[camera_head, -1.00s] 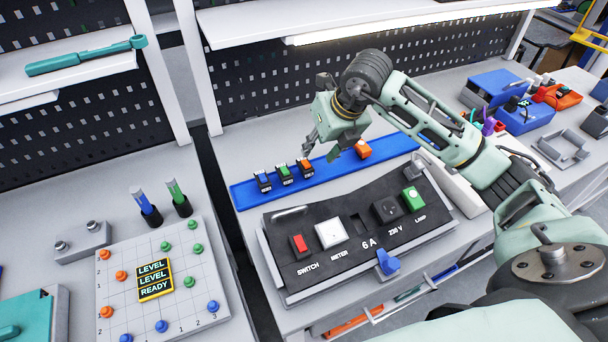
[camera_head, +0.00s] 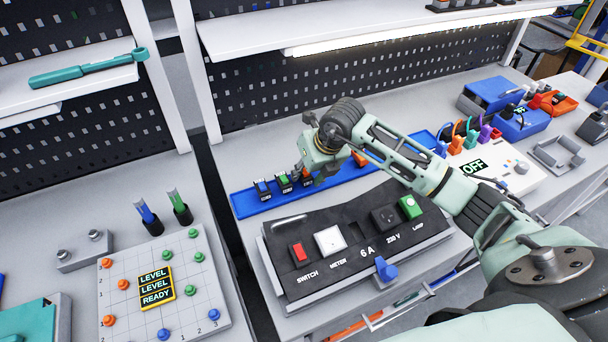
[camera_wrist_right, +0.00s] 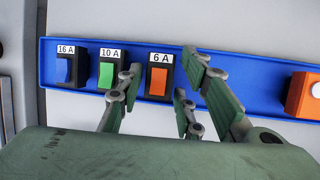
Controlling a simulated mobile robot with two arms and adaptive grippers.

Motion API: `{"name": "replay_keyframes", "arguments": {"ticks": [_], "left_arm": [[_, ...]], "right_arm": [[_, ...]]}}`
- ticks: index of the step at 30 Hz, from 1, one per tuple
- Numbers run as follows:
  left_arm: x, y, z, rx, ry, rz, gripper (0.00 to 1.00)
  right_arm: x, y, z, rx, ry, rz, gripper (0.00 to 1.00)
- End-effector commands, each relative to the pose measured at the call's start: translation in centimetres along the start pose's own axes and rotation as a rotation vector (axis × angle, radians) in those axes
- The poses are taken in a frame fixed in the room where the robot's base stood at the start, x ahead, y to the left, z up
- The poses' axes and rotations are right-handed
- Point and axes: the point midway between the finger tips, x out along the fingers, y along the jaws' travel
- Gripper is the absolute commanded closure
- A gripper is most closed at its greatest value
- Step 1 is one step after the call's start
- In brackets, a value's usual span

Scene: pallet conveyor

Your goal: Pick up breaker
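Three breakers stand in a row on a blue tray (camera_head: 250,207): a blue one labelled 16 A (camera_wrist_right: 64,69), a green one labelled 10 A (camera_wrist_right: 107,74) and an orange one labelled 6 A (camera_wrist_right: 158,80). My right gripper (camera_wrist_right: 168,92) is open and empty, its green fingers spread on either side below the 6 A breaker in the wrist view. In the head view the right gripper (camera_head: 308,168) hangs over the tray and partly hides the 6 A breaker. I cannot tell whether any finger touches it. My left gripper is not in view.
An orange block (camera_wrist_right: 303,95) lies at the tray's right part. In front stands a black panel (camera_head: 345,265) marked 6 A, with a switch, meter, socket and lamp. A white box reading OFF (camera_head: 510,170) stands right. A lit shelf overhangs behind.

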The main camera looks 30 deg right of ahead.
Motion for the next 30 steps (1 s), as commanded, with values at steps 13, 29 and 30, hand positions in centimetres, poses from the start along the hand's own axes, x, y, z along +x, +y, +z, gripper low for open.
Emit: {"name": "replay_keyframes", "arguments": {"ticks": [13, 29, 30], "left_arm": [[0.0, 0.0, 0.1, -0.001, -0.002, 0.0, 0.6], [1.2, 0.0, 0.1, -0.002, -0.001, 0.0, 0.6], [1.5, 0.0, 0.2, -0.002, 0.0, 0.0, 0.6]], "right_arm": [[-0.1, 0.0, 0.0, 0.0, 0.0, 0.0, 1.0], [-2.2, 0.3, 1.1, 0.0, -0.007, 0.0, 1.0], [-2.9, 0.5, 1.4, -0.001, -0.007, 0.001, 1.0]]}}
